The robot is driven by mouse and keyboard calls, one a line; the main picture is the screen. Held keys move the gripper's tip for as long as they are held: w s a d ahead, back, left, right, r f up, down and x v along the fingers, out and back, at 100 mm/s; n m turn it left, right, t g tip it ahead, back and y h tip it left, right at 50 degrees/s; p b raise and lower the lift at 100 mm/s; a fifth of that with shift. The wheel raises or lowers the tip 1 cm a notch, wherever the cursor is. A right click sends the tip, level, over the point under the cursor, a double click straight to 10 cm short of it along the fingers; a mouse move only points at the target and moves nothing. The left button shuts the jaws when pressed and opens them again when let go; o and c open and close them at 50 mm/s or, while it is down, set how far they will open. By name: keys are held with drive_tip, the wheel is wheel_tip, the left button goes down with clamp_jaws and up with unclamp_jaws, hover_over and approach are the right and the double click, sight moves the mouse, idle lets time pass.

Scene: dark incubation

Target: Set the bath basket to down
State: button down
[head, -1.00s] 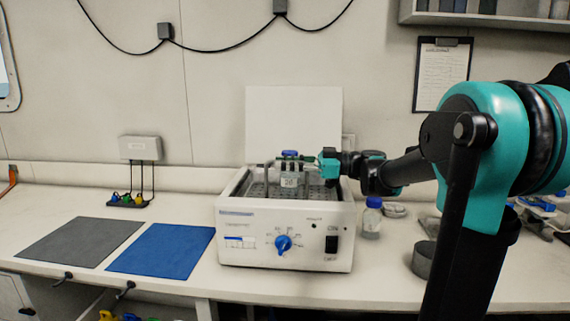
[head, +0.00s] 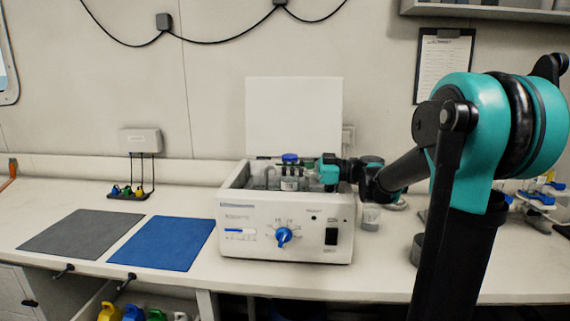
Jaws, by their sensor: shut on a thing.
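The white water bath (head: 234,209) stands on the bench with its top open and a blue knob (head: 283,235) on its front. The bath basket (head: 270,176) sits low inside it, and its floor is hidden by the front wall. A bottle (head: 289,172) with a blue cap and white label stands in the basket, among thin dark uprights. My gripper (head: 316,169) reaches in from the right, over the bath's right side. It is shut beside the bottle, apparently on the basket's handle; the exact contact is too small to see.
A white panel (head: 294,115) stands behind the bath. A grey mat (head: 70,233) and a blue mat (head: 162,243) lie empty to the left. A small rack (head: 128,193) stands at the back left. A clear bottle (head: 370,217) stands close to the bath's right side.

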drive_tip(key=shift+r, duration=0.1)
drive_tip(key=c, duration=1.6)
unclamp_jaws()
wheel_tip(320, 180, up, 10)
